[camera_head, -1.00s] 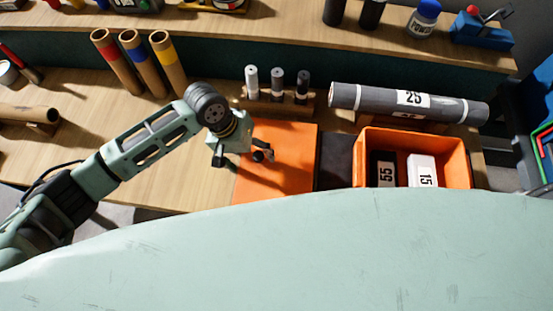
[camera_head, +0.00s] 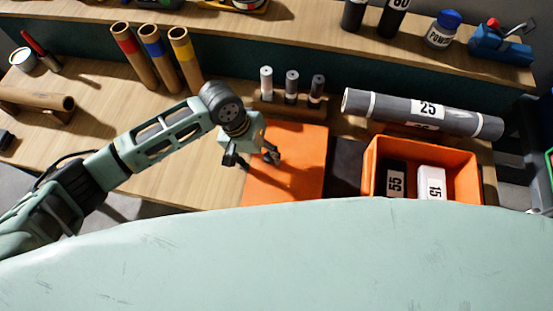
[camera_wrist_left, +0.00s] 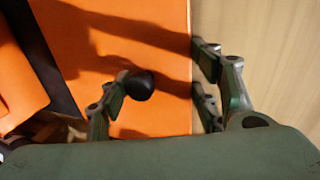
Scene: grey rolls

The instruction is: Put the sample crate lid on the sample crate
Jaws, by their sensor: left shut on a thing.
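The sample crate lid (camera_head: 290,180) is a flat orange panel with a black knob, lying at the front of the bench, left of the sample crate. The lid also shows in the left wrist view (camera_wrist_left: 150,60), with its knob beside one finger. My left gripper (camera_head: 251,159) is over the lid's left part and shut on it; its fingers stand well apart, and the exact contact is unclear. The sample crate (camera_head: 468,172) is orange and open, with a black box labelled 55 and a white box labelled 15 inside. My right gripper is out of view.
A grey roll labelled 25 (camera_head: 420,112) lies behind the crate. Several small grey rolls (camera_head: 292,88) stand in a wooden holder behind the lid. Several cardboard tubes (camera_head: 158,57) stand further left. A dark strip (camera_head: 345,168) lies between lid and crate.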

